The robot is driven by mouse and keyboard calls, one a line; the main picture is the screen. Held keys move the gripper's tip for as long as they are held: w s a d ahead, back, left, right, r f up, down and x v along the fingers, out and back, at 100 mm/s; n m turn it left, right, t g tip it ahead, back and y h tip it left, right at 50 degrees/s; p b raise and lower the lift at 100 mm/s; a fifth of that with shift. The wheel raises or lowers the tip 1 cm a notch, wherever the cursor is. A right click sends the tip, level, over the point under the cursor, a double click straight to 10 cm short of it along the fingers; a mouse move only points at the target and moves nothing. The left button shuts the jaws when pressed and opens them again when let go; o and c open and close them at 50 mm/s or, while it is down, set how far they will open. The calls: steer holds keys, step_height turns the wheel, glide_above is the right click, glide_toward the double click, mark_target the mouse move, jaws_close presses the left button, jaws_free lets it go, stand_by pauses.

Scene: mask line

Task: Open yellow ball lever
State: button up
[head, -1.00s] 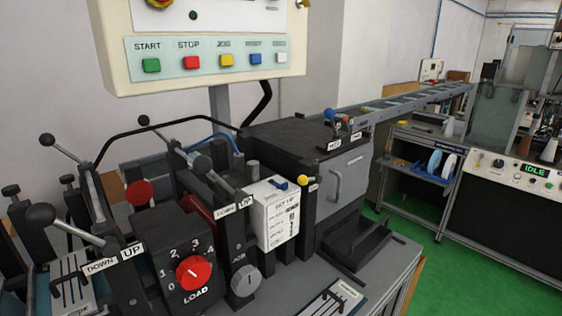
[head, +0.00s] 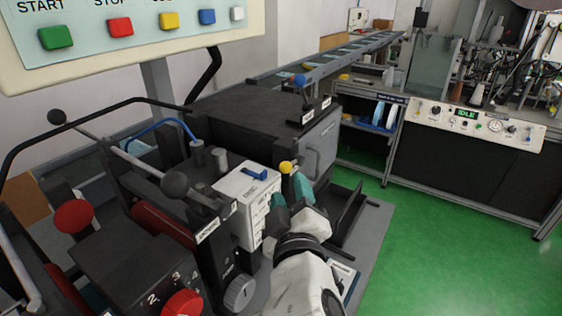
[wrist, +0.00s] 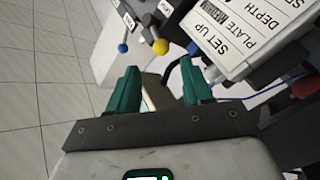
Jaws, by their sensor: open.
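The yellow ball lever (head: 286,167) stands at the right side of the white set-up box, on a dark mount. In the wrist view its yellow ball (wrist: 160,47) is ahead of my gripper, a little beyond the fingertips and between their lines. My gripper (head: 291,193) is open, with teal fingers, just below and close to the ball in the head view. In the wrist view the fingers (wrist: 158,72) are spread with nothing between them. The lever's lower part is partly hidden by my gripper in the head view.
The white set-up box (head: 244,205) with a blue handle is close left of my gripper. A blue ball lever (head: 300,81) stands behind, on the dark housing (head: 240,105). A black ball lever (head: 175,184) is at left. Green floor (head: 450,235) is clear at right.

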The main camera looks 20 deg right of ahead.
mark_target(287, 169)
steer(key=p+x, duration=0.1)
steer(key=x, duration=0.8)
steer(key=shift+f+p, duration=0.1)
steer(key=shift+p, duration=0.3)
jaws_close()
steer(key=shift+f+b, duration=0.1)
steer(key=shift+b, duration=0.2)
steer(key=b, duration=0.2)
steer(key=shift+f+t+b, duration=0.3)
steer(key=shift+f, duration=0.05)
steer(key=shift+n, duration=0.3)
steer(key=shift+r, duration=0.15)
